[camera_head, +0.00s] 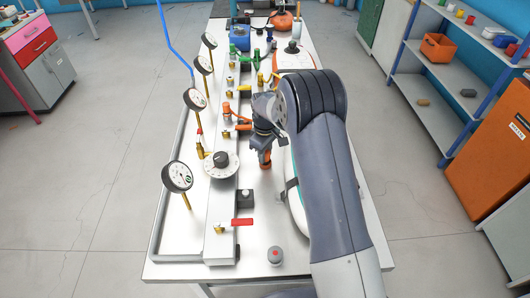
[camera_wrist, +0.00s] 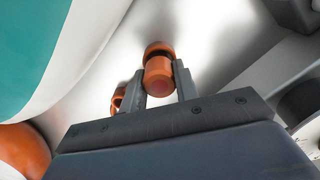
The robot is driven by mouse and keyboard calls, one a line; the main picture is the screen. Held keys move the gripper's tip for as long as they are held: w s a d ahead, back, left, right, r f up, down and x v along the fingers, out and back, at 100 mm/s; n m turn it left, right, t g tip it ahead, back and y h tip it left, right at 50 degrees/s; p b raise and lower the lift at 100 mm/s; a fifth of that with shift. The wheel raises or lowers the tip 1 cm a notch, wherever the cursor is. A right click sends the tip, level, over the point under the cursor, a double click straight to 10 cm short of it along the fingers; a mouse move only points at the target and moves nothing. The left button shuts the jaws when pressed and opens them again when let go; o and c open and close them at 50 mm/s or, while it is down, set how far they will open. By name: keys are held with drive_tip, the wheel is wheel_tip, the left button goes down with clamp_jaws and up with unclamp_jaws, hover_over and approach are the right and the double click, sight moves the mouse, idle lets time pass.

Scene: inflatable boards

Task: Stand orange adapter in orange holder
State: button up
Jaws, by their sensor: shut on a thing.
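My gripper (camera_wrist: 160,82) is shut on the orange adapter (camera_wrist: 158,76), a short orange cylinder with a reddish end facing the wrist camera. In the head view, the adapter (camera_head: 265,160) shows as an orange piece below my gripper (camera_head: 263,144), over the table right of the grey rail. A rounded orange part (camera_wrist: 158,48) shows just beyond the adapter; I cannot tell whether it is part of it or the holder. A smaller curved orange piece (camera_wrist: 117,99) shows beside the left finger, partly hidden. I cannot tell for certain which orange piece is the holder.
A grey rail (camera_head: 222,190) with valves and dials runs along the white table (camera_head: 180,240). A white and teal inflatable board (camera_wrist: 50,50) lies close to my gripper.

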drive_tip(key=o, duration=0.9)
drive_tip(key=shift+f, duration=0.1)
wheel_tip(320, 180, up, 12)
drive_tip(key=shift+r+b, duration=0.15)
drive_tip(key=shift+b, duration=0.6)
wheel_tip(320, 180, down, 12)
drive_tip(key=shift+r+p, duration=0.1)
drive_tip(key=shift+p, duration=0.8)
drive_tip(key=shift+w+r, duration=0.1)
drive_tip(key=shift+r+b, duration=0.5)
drive_tip(key=shift+r, duration=1.15)
drive_tip(key=shift+f, duration=0.1)
